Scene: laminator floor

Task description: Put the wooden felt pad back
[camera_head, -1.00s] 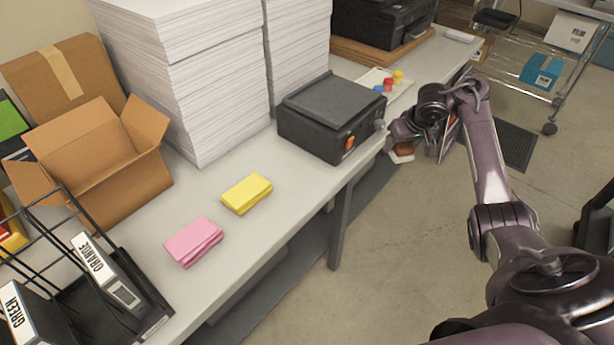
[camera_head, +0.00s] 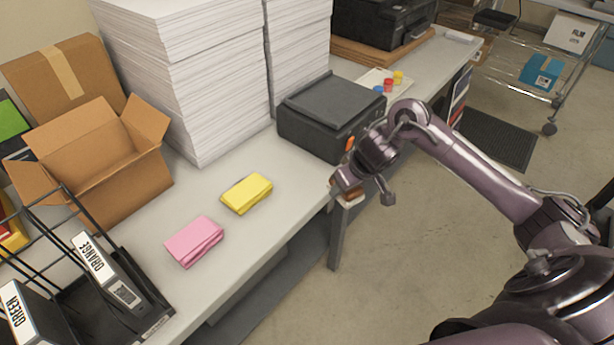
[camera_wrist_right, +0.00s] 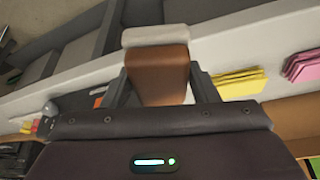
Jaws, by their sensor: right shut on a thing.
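The wooden felt pad is a brown wooden block (camera_wrist_right: 158,72) with a pale felt layer along one end in the right wrist view. My right gripper (camera_wrist_right: 160,82) is shut on it, with one finger on each side. In the head view the right gripper (camera_head: 349,187) is at the front edge of the table, just in front of the laminator's near corner. Only a small part of the pad (camera_head: 354,196) shows there beneath the gripper. My left gripper is in neither view.
The black laminator (camera_head: 310,130) stands behind the gripper. A yellow pad stack (camera_head: 246,193) and a pink one (camera_head: 194,241) lie on the grey table (camera_head: 262,240). Tall paper stacks (camera_head: 205,90), an open carton (camera_head: 105,165) and a binder rack stand farther left and back.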

